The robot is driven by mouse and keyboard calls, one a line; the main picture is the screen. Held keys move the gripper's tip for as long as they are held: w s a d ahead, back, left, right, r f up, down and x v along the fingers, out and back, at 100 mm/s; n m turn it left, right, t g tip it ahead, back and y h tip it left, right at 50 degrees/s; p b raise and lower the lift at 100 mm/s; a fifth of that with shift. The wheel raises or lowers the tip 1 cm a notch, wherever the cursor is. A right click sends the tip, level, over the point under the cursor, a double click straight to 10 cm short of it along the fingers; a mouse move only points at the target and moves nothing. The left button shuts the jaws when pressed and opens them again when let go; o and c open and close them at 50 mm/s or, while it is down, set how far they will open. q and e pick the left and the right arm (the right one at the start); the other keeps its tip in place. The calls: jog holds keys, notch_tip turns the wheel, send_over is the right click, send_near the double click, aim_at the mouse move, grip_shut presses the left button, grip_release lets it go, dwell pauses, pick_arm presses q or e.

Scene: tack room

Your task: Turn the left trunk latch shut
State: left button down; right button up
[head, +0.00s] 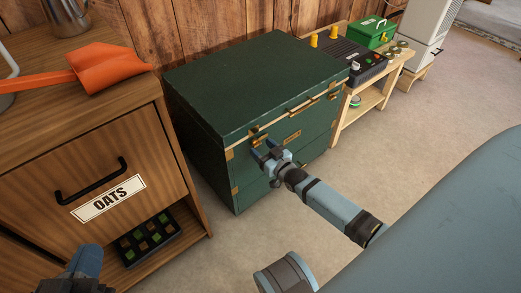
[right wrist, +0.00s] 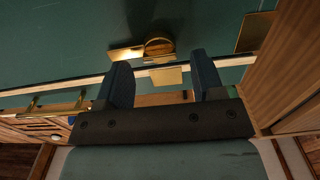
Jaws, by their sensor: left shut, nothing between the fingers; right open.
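The dark green trunk (head: 255,85) stands closed against the plank wall. Its left latch, a brass turn piece (head: 257,131), is at the front left near the lid seam. In the right wrist view the latch (right wrist: 158,46) shows a round knob with a flat bar lying sideways, and a brass plate (right wrist: 168,76) sits across the pale seam. My right gripper (head: 262,149) is open in front of this latch, fingers either side of the plate; contact cannot be told. The right latch (head: 332,93) is further along the front. My left gripper (head: 87,262) is shut and empty at the lower left.
A wooden cabinet with an OATS drawer (head: 108,198) stands close on the trunk's left, an orange scoop (head: 100,67) on top. A low bench (head: 365,103) with a dark device and green box (head: 373,32) stands on its right. The front floor (head: 235,240) is partly clear.

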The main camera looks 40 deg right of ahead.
jog(key=shift+w, duration=0.65)
jog(key=c, duration=0.9)
jog(key=shift+r, duration=0.1)
